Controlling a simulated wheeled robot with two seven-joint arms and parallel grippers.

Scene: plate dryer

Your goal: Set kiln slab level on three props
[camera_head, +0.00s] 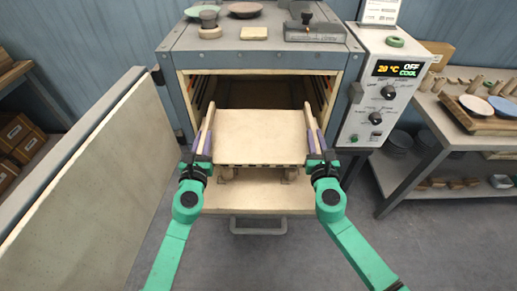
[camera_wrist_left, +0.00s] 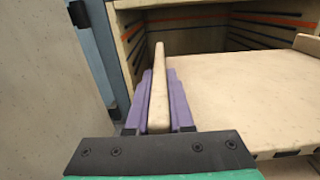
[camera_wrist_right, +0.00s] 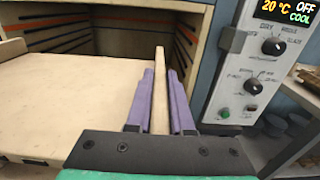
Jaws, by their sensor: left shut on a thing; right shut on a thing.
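The kiln slab (camera_head: 260,135) is a pale beige plate at the kiln's mouth, with a raised strip along its left and right sides. It looks about level. My left gripper (camera_head: 202,140) is shut on the left strip, which stands between its purple fingers in the left wrist view (camera_wrist_left: 158,95). My right gripper (camera_head: 317,140) is shut on the right strip, seen between its fingers in the right wrist view (camera_wrist_right: 160,95). Prop tops (camera_head: 228,173) (camera_head: 290,173) show under the slab's front edge. A third prop is hidden; I cannot tell whether slab and props touch.
A pulled-out beige shelf (camera_head: 255,198) lies below the slab, before the dark kiln chamber (camera_head: 265,92). The open kiln door (camera_head: 85,185) stands at the left. The control box (camera_head: 385,90) is close on the right. A bench with plates (camera_head: 475,104) stands further right.

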